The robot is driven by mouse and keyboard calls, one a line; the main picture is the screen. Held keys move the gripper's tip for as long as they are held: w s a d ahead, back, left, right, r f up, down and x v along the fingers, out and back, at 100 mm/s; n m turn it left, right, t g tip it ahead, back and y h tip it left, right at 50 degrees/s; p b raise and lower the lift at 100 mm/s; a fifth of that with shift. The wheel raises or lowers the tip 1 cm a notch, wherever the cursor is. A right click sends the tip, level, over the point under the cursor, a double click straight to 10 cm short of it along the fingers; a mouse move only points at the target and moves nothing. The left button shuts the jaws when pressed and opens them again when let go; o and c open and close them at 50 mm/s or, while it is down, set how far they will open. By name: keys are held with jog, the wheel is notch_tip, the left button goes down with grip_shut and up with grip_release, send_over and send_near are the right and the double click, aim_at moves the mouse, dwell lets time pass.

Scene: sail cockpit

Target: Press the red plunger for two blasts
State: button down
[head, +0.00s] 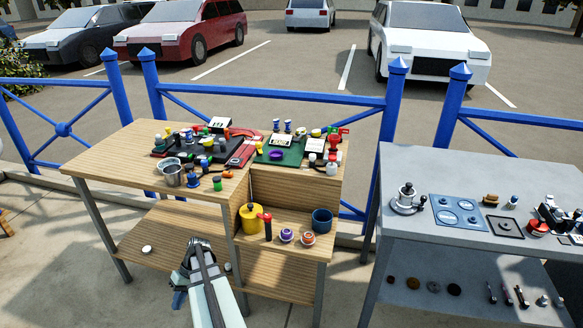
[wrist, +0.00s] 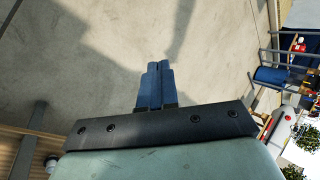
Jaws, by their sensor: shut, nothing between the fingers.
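Several red-topped things stand on the wooden bench (head: 95,167). A yellow canister (head: 251,219) with a red part (head: 265,217) and a dark upright piece sits on its lower right ledge. A white can with a red top (head: 336,135) stands at the back right of the upper top. I cannot tell which of these is the red plunger. My gripper (head: 179,290) is in front of the bench, low and left of the yellow canister, apart from both. In the wrist view my gripper (wrist: 154,72) has its blue fingers shut together, empty, over bare pavement.
Metal pots (head: 174,174) stand on the bench's upper top. A blue cup (head: 322,219) and purple and orange round pieces (head: 297,237) share the ledge. A grey bench (head: 400,226) stands to the right. A blue railing (head: 270,95) runs behind.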

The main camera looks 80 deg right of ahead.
jog(key=s+d+r+m+t+h, duration=0.1)
jog(key=s+d+r+t, duration=0.15)
jog(key=d+r, duration=0.5)
jog(key=s+d+r+t, duration=0.2)
jog(key=s+d+r, duration=0.15)
jog(key=d, duration=0.65)
notch_tip(320, 180, up, 32)
jog(key=m+h, duration=0.6)
jog(key=h, duration=0.4)
send_over(335, 157)
jog(key=shift+a+t, duration=0.1)
jog(key=shift+t, duration=0.35)
jog(key=shift+f, duration=4.35)
jog(key=shift+f, duration=0.2)
jog(key=shift+f, duration=0.25)
